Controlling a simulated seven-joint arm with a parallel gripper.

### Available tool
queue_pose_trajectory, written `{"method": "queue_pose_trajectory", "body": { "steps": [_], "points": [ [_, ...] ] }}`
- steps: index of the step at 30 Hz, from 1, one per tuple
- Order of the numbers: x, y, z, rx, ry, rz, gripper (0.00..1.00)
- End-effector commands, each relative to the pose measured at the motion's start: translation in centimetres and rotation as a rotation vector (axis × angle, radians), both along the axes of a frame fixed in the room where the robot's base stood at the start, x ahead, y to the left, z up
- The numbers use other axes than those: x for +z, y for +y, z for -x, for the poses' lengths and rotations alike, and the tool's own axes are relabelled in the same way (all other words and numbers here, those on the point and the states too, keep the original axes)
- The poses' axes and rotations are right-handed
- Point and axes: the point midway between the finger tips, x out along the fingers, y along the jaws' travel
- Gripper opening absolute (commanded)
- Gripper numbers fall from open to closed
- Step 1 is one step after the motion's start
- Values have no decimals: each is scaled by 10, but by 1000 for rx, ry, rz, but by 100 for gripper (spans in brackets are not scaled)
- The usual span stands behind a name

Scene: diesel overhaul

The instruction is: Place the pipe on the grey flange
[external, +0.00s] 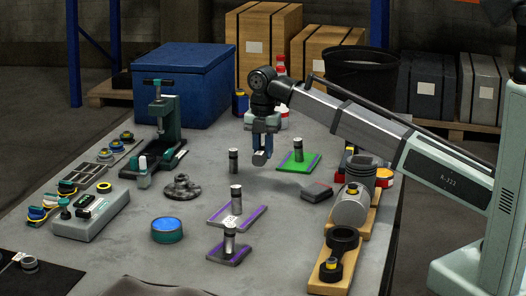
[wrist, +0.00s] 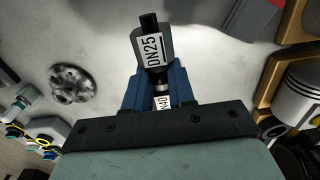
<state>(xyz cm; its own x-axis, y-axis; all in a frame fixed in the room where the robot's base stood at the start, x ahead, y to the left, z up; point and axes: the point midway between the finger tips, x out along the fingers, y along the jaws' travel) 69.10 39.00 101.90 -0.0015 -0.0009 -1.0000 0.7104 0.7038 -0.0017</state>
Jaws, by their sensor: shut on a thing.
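The grey flange (external: 182,187) lies flat on the table left of centre, a round disc with a raised hub and holes. It also shows at the left in the wrist view (wrist: 72,86), apart from my gripper. My gripper (external: 262,146) points down above the table, to the right of and behind the flange. Its blue fingers (wrist: 159,92) are shut on a dark grey pipe piece (wrist: 150,46) with a white "DN25" label. A second label, partly hidden, shows between the fingers. The pipe's lower end (external: 260,158) shows just under the fingers; its gap to the table is unclear.
Several dark cylinders stand nearby, one on a green mat (external: 283,166) and others on purple-edged plates (external: 250,212). A teal round tin (external: 167,230), a green press (external: 165,125) and a blue box (external: 185,85) are on the left. Pistons on wooden stands (external: 340,215) line the right edge.

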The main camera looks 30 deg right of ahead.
Motion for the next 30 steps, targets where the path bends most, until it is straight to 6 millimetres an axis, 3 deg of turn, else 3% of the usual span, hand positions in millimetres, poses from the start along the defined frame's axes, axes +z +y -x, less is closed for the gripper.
{"method": "queue_pose_trajectory", "body": {
  "steps": [3,9,15,21,26,30],
  "points": [
    [10,52,-13,48,1,1,0],
    [29,132,-47,100,2,2,0],
    [46,187,-90,95,1,2,0],
    [55,205,-115,55,-2,1,0],
    [52,204,-115,13,-4,0,0],
    [38,203,-114,3,-4,1,0]
  ]
}}
